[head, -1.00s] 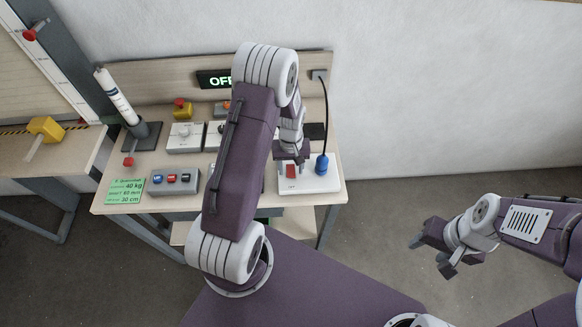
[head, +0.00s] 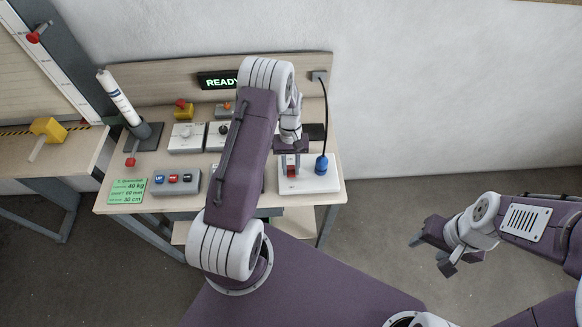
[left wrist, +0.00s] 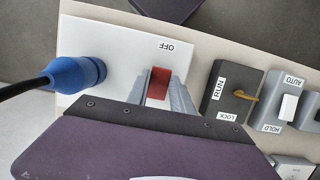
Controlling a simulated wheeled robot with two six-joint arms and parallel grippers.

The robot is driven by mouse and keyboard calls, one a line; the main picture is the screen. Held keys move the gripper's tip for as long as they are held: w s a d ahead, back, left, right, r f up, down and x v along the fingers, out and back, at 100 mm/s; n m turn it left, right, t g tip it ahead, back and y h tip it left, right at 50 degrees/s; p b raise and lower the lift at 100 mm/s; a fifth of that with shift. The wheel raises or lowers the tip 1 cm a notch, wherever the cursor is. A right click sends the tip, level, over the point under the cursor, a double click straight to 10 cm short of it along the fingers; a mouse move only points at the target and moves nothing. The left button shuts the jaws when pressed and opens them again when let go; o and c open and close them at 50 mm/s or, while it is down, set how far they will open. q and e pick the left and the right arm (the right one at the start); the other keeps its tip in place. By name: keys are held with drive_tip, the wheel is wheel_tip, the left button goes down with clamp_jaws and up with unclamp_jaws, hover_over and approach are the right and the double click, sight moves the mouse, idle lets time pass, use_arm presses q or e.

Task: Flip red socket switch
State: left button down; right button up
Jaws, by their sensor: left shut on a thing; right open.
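The red switch (head: 292,171) sits on a white socket plate (head: 325,183) at the right end of the bench, left of a blue plug (head: 321,165). In the left wrist view the red switch (left wrist: 160,82) lies between the fingertips, with an "OFF" label on the plate beyond it. My left gripper (head: 290,168) points down at the switch and is shut on it; it also shows in the left wrist view (left wrist: 160,88). My right gripper (head: 440,252) is open and empty, away from the bench over the floor. A display (head: 221,81) on the back panel reads "READY".
A grey box (head: 175,182) with coloured buttons, a green note (head: 127,191), knob boxes and a yellow emergency-stop box (head: 183,108) stand to the left. A black cable (head: 326,110) rises from the plug. In the left wrist view a RUN/LOCK key switch (left wrist: 229,95) is close by.

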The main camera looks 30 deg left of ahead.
use_arm(q)
drive_tip(key=shift+w+a+g+h, duration=0.15)
drive_tip(key=shift+g+h, duration=0.15)
drive_tip(key=shift+g, duration=0.2)
drive_tip(key=c, duration=1.1)
unclamp_jaws()
drive_tip(key=shift+w+r+b, duration=0.15)
drive_tip(key=shift+r+b, duration=0.2)
drive_tip(key=shift+b, duration=0.05)
drive_tip(key=b+v, duration=0.1)
drive_tip(key=v, duration=0.7)
drive_tip(key=shift+r+b, duration=0.2)
drive_tip(key=shift+b, duration=0.2)
